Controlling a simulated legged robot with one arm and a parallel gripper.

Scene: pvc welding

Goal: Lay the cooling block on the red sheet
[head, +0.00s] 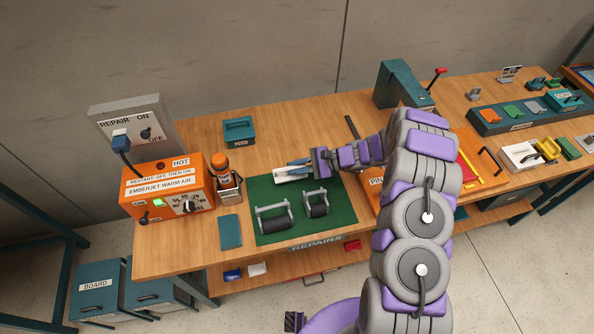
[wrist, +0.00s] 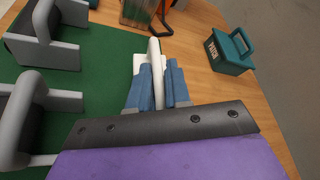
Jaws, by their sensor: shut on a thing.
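My gripper (wrist: 153,84) is shut on a pale block with an upright grip (wrist: 155,50), which looks like the cooling block. Its blue fingers close on the grip from both sides.
Two grey-framed rollers (head: 273,219) (head: 316,204) stand on the mat. An orange warm-air unit (head: 168,188) and a torch in a stand (head: 226,180) are at left. A teal labelled box (head: 239,131) stands behind. A teal machine with a red-knobbed lever (head: 402,85) stands at the back.

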